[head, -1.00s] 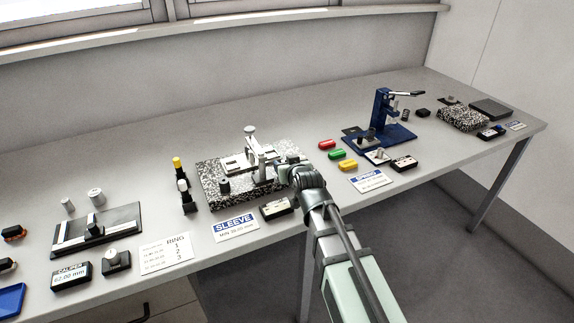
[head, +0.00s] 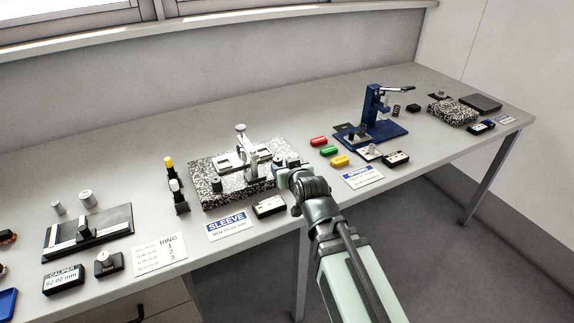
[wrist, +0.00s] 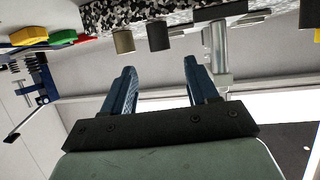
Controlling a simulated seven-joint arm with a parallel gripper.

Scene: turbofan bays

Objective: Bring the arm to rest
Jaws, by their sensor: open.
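My gripper (head: 279,164) is at the right end of a black-and-white speckled block (head: 222,191) in the head view. My own wrist partly hides it there. In the wrist view my gripper (wrist: 160,72) shows two blue fingers spread apart, with nothing between them. Beyond the fingertips, the speckled block (wrist: 180,10) runs across the top of the picture. A grey-brown cylinder (wrist: 124,42), a dark cylinder (wrist: 158,36) and a silver post (wrist: 220,50) show near the block. I cannot tell whether a finger touches anything.
A silver fixture (head: 243,150) stands on the speckled block. A small black box (head: 269,207) and a SLEEVE card (head: 229,225) lie in front. Red, green and yellow pieces (head: 329,150) and a blue press (head: 378,122) stand to the right. A caliper stand (head: 90,230) is left. Bare bench lies behind.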

